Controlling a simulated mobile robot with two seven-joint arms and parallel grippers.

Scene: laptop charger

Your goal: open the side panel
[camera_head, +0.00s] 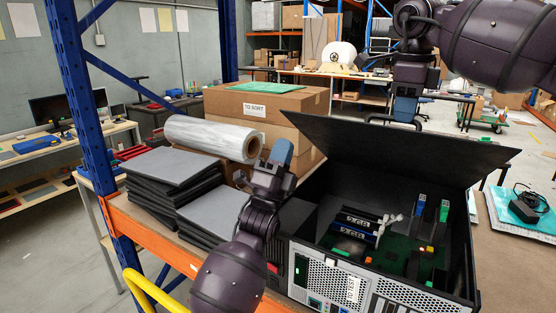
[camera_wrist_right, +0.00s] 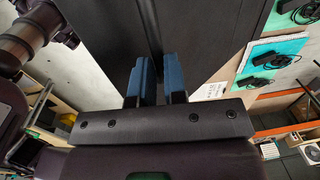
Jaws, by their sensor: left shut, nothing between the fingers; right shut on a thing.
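The black side panel (camera_head: 390,148) stands raised and tilted along the back of the open computer case (camera_head: 318,272). The case interior shows a green board and two sticks labelled "2 GB". My right gripper (camera_head: 405,108) is at the panel's upper edge, its blue fingers shut on it. In the right wrist view the fingers (camera_wrist_right: 157,78) sit on either side of the dark panel (camera_wrist_right: 205,30); the exact contact is hard to see. My left gripper (camera_head: 279,155) is shut and empty, left of the case and apart from the panel.
Stacked dark flat units (camera_head: 165,168) lie left on the orange-edged table. Behind them are a plastic-wrap roll (camera_head: 205,138) and cardboard boxes (camera_head: 262,103), one labelled "TO SORT". A black charger (camera_head: 527,205) rests on a teal pad at right.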

